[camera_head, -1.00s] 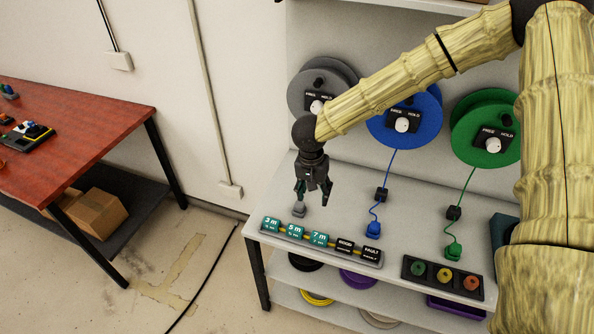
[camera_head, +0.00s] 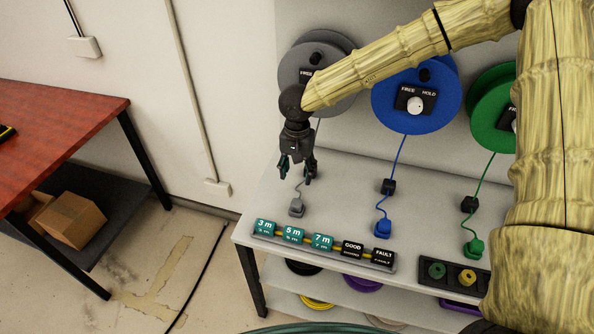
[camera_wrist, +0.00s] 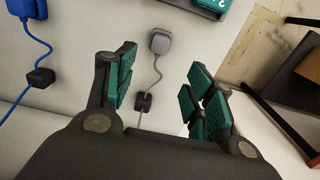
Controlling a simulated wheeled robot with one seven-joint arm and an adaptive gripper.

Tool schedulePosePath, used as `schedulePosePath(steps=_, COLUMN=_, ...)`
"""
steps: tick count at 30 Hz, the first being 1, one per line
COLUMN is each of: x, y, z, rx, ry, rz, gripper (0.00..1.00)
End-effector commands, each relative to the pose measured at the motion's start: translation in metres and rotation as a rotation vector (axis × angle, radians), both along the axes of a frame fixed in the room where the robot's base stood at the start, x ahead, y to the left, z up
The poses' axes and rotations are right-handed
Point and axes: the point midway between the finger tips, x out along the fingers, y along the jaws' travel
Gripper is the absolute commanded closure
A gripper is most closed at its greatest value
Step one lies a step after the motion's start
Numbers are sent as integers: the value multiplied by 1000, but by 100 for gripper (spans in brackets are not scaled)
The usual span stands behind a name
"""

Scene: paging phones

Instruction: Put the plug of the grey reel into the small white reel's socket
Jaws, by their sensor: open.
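The grey reel (camera_head: 322,82) hangs on the back panel, partly hidden by my arm. Its grey cord runs down to a grey plug (camera_head: 296,208) lying on the white shelf top. The plug also shows at the top middle of the wrist view (camera_wrist: 160,41), with a dark block (camera_wrist: 143,101) on its cord. My gripper (camera_head: 298,175) is open and empty, pointing down above the cord, with the plug just in front of it. In the wrist view the cord runs between the two green-padded fingers (camera_wrist: 160,85). I cannot make out a small white reel in any view.
A blue reel (camera_head: 418,98) and a green reel (camera_head: 490,110) hang to the right, their plugs (camera_head: 383,228) (camera_head: 474,247) on the shelf. A label strip (camera_head: 322,243) lies along the front edge. A red table (camera_head: 70,130) stands at left, with floor between.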

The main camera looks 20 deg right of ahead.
Motion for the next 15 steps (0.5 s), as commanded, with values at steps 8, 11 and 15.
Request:
schedulePosePath(steps=8, x=0, y=0, z=-23, rx=-1, ry=1, rz=0, gripper=46)
schedulePosePath(steps=11, x=-1, y=-1, z=-32, rx=0, ry=0, rz=-1, gripper=46)
schedulePosePath(steps=15, x=0, y=-1, z=-43, rx=-1, ry=-1, rz=-1, gripper=46)
